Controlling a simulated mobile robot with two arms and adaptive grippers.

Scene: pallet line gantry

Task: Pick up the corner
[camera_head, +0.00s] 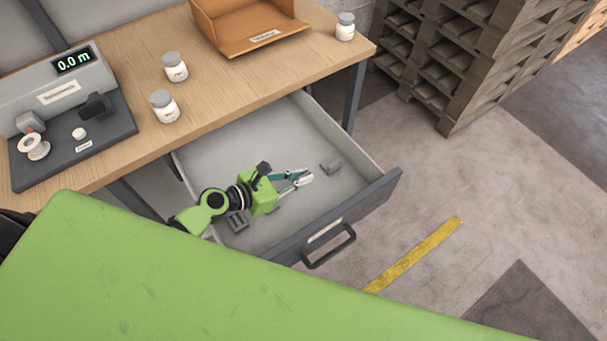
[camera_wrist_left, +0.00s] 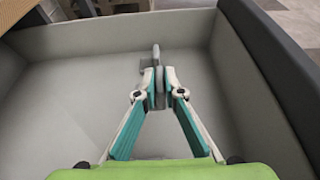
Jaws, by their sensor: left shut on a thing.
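My left gripper (camera_head: 304,178) reaches into the open drawer and is shut on a small grey piece, which looks like the corner (camera_wrist_left: 156,56). In the left wrist view the fingertips (camera_wrist_left: 159,88) meet around it, and a thin upright grey part sticks out past them. The head view hardly shows the held piece against the pale fingertips. I cannot tell whether it touches the drawer floor. My right gripper is not in view.
The drawer (camera_head: 385,178) has raised walls and a dark front with a handle (camera_head: 330,247). The table (camera_head: 240,95) above holds white jars (camera_head: 165,107), an orange tray (camera_head: 240,48) and a display device (camera_head: 60,85). Pallets (camera_head: 455,75) stand behind.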

